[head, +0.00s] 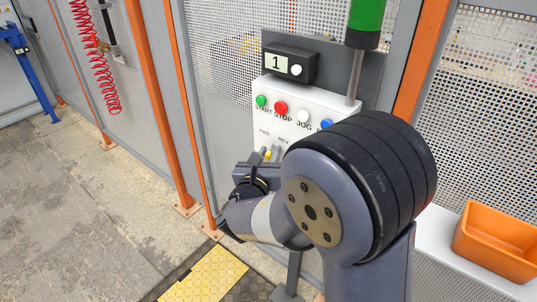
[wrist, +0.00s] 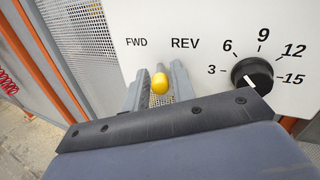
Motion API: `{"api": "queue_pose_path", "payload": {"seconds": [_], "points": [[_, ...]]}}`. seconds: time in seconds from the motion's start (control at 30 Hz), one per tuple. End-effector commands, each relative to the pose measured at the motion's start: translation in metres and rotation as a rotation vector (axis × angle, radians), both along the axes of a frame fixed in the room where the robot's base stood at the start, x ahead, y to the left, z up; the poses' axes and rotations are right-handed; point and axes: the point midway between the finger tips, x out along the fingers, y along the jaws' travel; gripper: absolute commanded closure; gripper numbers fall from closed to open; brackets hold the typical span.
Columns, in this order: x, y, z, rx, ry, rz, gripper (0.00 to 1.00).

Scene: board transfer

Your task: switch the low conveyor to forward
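The control panel (head: 318,105) is a white plate on the mesh fence. It carries FWD and REV labels, also readable in the wrist view. A selector lever with a yellow knob (wrist: 160,83) sits below and between the two labels, close to midway. A bit of yellow also shows in the head view (head: 268,154). My gripper (head: 270,154) is at the lever, with one finger on each side of the knob. In the wrist view my gripper (wrist: 159,88) leaves little gap around the knob. Whether the fingers press on it, I cannot tell. The lever's base is hidden.
A speed dial (wrist: 252,76) is right of the lever. Green START (head: 261,100), red STOP (head: 281,108), white JOG (head: 303,116) and blue (head: 326,124) buttons sit above. A display (head: 289,65) reads 1. An orange bin (head: 497,243) stands at right. The left floor is clear.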

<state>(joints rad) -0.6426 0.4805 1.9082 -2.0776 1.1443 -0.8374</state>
Motion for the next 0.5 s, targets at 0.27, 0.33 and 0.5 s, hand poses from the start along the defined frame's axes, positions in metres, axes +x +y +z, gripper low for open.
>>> {"api": "queue_pose_path", "payload": {"seconds": [0.27, 0.33, 0.5], "points": [[-0.0001, 0.0001, -0.0001, 0.0, 0.0, 0.0, 0.84], [-0.0002, 0.0001, -0.0001, 0.0, 0.0, 0.0, 0.9], [-0.0002, 0.0, -0.0001, 0.0, 0.0, 0.0, 1.0]]}}
